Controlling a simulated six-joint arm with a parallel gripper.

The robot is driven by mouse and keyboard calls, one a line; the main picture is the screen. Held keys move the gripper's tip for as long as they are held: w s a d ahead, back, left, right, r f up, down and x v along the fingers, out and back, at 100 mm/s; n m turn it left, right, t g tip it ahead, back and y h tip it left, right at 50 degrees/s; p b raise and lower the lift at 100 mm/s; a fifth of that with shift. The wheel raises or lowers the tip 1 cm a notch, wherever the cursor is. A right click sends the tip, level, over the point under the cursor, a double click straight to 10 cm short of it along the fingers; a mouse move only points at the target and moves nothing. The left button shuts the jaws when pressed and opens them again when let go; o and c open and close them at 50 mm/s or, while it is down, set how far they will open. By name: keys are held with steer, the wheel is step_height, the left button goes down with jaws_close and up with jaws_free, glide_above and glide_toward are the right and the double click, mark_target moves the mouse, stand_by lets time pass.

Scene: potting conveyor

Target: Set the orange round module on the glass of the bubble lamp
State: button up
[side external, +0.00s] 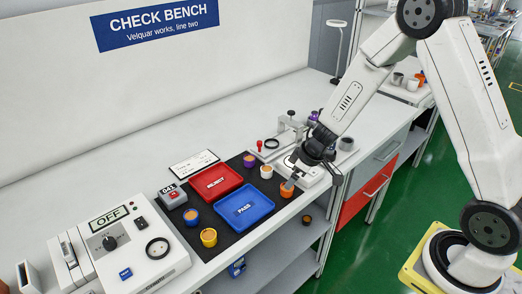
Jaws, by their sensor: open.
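The orange round module (286,191) stands on the right end of the black mat, near the bench's front edge. My gripper (290,183) is open and points down right at the module; its fingers hide part of the module's top. I cannot tell whether they touch it. A white box with a display reading OFF, a knob and a dark-ringed round window (157,248) stands at the front left; this looks like the bubble lamp and its glass, though no name is readable. Nothing lies on that window.
On the black mat (226,229) are a red REJECT tray (216,182), a blue PASS tray (246,207), and blue (192,217), yellow (209,237), purple (249,160) and white (266,171) modules. A clamp fixture (288,135) stands behind my gripper.

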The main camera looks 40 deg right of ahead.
steer(key=shift+w+f, duration=0.1)
steer(key=shift+f, duration=0.15)
steer(key=shift+a+f, duration=0.1)
steer(key=shift+f, duration=0.05)
steer(key=shift+x, duration=2.45)
jaws_close()
steer(key=shift+r, duration=0.2)
